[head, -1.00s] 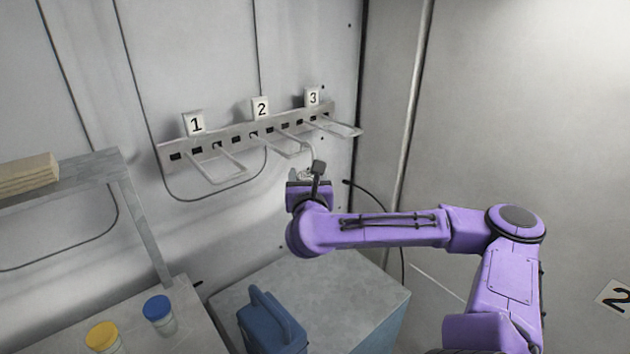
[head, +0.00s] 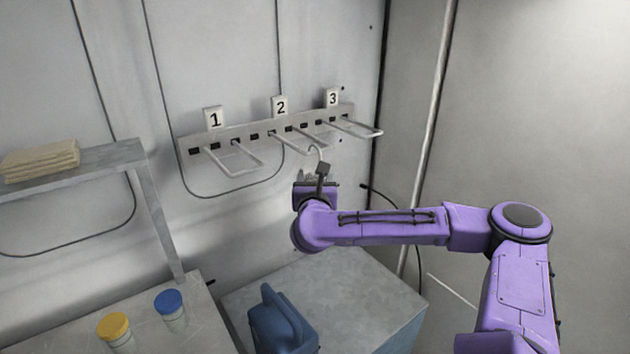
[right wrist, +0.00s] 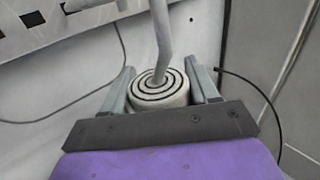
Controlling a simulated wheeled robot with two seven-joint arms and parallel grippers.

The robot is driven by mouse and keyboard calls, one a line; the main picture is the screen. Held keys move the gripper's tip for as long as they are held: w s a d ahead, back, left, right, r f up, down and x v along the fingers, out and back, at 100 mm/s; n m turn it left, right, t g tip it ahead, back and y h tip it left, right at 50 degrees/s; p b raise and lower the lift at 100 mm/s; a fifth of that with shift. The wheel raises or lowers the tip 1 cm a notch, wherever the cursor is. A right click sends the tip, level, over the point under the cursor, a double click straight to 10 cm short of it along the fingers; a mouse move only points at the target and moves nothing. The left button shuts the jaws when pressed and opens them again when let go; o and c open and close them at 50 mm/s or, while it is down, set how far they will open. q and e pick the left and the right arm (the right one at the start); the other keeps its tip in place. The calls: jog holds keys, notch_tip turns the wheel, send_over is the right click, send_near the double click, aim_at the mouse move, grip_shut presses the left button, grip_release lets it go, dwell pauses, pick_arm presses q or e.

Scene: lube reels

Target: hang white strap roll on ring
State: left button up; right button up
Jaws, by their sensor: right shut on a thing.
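The white strap roll (right wrist: 158,92) shows in the right wrist view as a pale roll with dark spiral lines. My right gripper (right wrist: 162,84) is shut on it, one finger on each side. A grey bar (right wrist: 160,40) comes down in front of the roll and overlaps its middle; I cannot tell whether it touches or enters it. In the head view, my right gripper (head: 310,178) is just below the wire rings, nearest the middle ring (head: 307,139) under label 2; the roll is mostly hidden there. My left gripper is out of view.
The wall rack (head: 180,150) also carries a left ring (head: 240,173) under label 1 and a right ring (head: 365,132) under label 3. Below are a blue container (head: 280,325), a grey cabinet top (head: 350,285), and yellow-lidded (head: 114,326) and blue-lidded (head: 168,302) jars.

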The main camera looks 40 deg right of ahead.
jog(key=o, duration=1.3)
jog(key=shift+s, duration=0.1)
jog(key=b+v, duration=0.4)
jog(key=v, duration=0.6)
jog(key=shift+s+a, duration=0.15)
jog(key=shift+a, duration=0.05)
